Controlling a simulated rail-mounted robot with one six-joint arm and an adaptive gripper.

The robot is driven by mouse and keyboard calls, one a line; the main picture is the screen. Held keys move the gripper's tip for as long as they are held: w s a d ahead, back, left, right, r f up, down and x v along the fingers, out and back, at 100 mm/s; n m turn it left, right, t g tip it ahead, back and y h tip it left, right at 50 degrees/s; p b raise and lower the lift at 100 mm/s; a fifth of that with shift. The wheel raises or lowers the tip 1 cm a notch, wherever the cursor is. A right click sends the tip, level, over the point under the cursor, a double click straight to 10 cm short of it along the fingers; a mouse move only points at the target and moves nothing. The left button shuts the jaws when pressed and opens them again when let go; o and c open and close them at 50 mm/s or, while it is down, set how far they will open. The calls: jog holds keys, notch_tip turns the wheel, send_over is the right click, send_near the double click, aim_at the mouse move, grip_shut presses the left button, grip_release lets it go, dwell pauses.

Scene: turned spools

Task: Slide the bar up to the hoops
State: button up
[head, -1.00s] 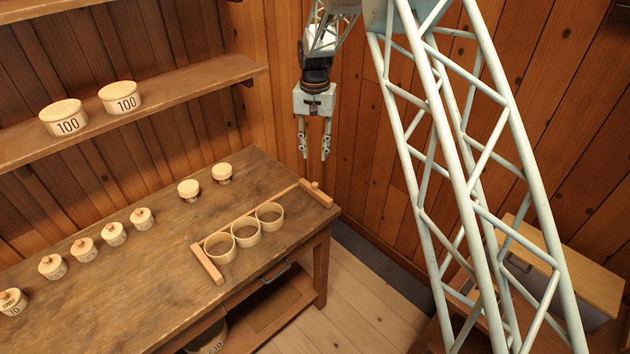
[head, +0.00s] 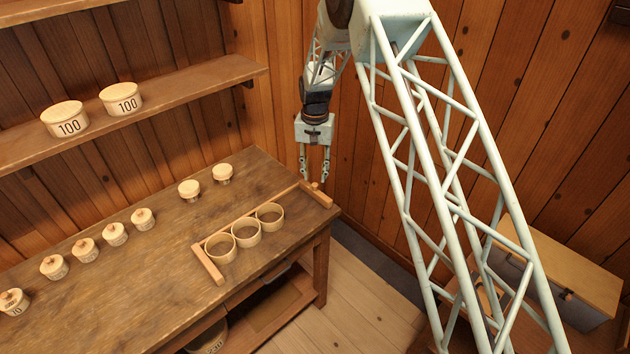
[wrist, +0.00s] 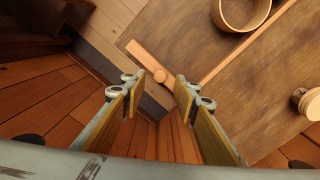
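The wooden bar with a small round knob (head: 322,198) lies across the right end of a thin rail (head: 250,211) on the table. It also shows in the wrist view (wrist: 146,60), beyond my fingertips. Three pale hoops stand in a row along the rail: left (head: 222,257), middle (head: 248,240) and right (head: 272,225). The bar is apart from the right hoop, with bare table between. Part of one hoop shows in the wrist view (wrist: 240,22). My gripper (head: 314,180) is open and empty above the bar's knob end; the wrist view shows its fingers (wrist: 157,84) parted.
A plain wooden end piece (head: 208,264) closes the rail's left end. Several knobbed spools, one of them (head: 142,219), line the table's left part (head: 130,275). Two plain-topped spools (head: 189,190) stand behind the rail. A shelf above holds two pots marked 100 (head: 67,119). Plank walls stand close behind my gripper.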

aim_at(315, 184)
jog(key=shift+f, duration=1.85)
grip_shut()
